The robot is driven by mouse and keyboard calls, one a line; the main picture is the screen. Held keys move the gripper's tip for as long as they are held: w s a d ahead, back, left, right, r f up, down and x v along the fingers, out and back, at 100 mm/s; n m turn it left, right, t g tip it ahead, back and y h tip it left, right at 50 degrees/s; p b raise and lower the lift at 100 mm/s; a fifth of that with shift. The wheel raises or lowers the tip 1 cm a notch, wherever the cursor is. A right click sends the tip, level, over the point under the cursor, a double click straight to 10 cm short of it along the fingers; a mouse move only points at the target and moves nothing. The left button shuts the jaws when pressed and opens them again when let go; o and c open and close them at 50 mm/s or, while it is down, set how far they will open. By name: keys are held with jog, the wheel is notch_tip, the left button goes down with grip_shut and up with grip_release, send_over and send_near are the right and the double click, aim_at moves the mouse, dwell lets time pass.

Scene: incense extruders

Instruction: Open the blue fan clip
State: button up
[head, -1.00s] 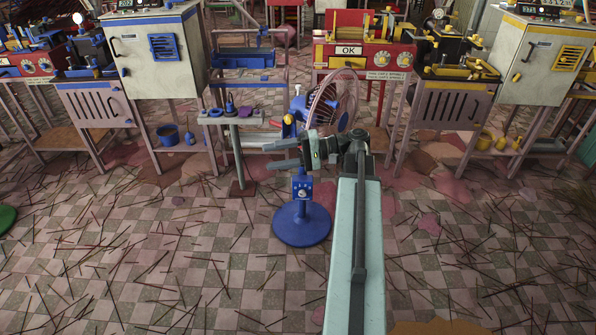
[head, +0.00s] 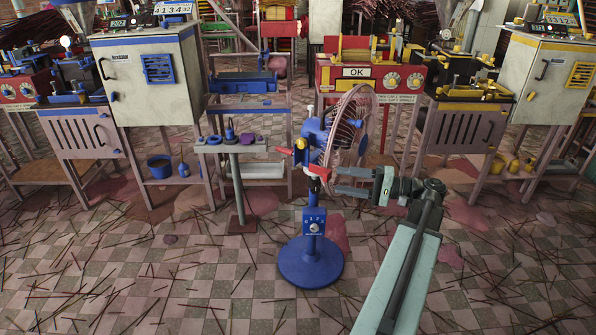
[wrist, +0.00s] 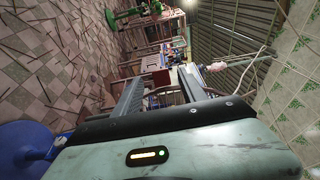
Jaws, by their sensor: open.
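The blue fan (head: 318,130) stands on a round blue base (head: 310,262), with its wire cage (head: 347,125) facing right. A red piece (head: 318,171) sits on its pole below the motor. A yellow part (head: 300,146) and another red tip (head: 285,150) show left of the motor. I cannot tell for sure which of these is the clip. My gripper (head: 338,181) is open just right of the pole, fingers pointing left toward the red piece. I cannot tell whether they touch it. In the wrist view the fingers are apart, and the blue base (wrist: 22,145) shows at lower left.
A small stand with purple and blue parts (head: 240,139) is left of the fan. A red machine marked OK (head: 369,76) and white cabinets (head: 150,80) stand behind. Thin sticks litter the tiled floor (head: 180,280), which is otherwise open in front.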

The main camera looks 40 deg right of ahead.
aim_at(321, 172)
jog(key=shift+w, duration=0.45)
jog(key=x, duration=0.8)
grip_shut()
dwell(0.9)
